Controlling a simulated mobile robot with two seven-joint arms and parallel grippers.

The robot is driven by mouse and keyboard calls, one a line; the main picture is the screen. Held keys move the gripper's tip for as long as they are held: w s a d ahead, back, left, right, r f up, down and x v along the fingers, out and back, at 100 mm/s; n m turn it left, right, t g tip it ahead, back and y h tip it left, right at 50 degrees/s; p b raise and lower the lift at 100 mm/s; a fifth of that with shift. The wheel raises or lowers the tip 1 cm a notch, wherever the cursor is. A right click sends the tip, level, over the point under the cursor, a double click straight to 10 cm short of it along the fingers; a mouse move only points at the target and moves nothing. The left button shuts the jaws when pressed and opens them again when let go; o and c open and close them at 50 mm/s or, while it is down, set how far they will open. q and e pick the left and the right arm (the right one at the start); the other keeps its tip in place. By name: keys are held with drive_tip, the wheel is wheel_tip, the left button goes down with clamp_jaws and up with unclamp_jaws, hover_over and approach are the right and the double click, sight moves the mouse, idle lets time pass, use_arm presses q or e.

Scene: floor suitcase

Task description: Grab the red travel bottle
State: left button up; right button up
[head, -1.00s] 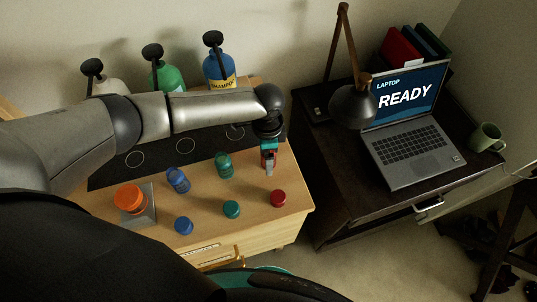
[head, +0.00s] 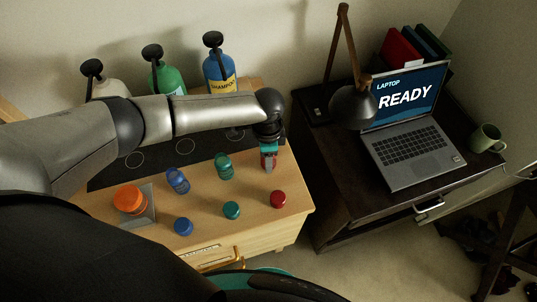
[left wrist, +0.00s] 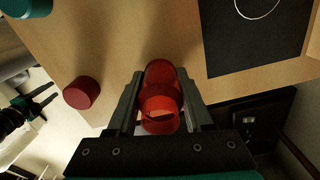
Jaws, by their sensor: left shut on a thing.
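The red travel bottle (left wrist: 161,100) is see-through and open at the top. In the left wrist view it sits between the two fingers of my left gripper (left wrist: 160,108), which is shut on it. In the head view the left gripper (head: 269,158) is at the right end of the wooden dresser top, and it mostly hides the bottle. I cannot tell whether the bottle touches the wood. A red cap (head: 278,199) lies in front of it; the cap also shows in the left wrist view (left wrist: 82,92).
A blue bottle (head: 178,180) and a green bottle (head: 223,166) stand left of the gripper, with blue (head: 183,227) and green (head: 231,210) caps in front. Several pump bottles stand behind. A dark desk with a laptop (head: 415,145) and lamp (head: 354,103) is at right.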

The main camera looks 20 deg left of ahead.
use_arm(q)
clamp_jaws()
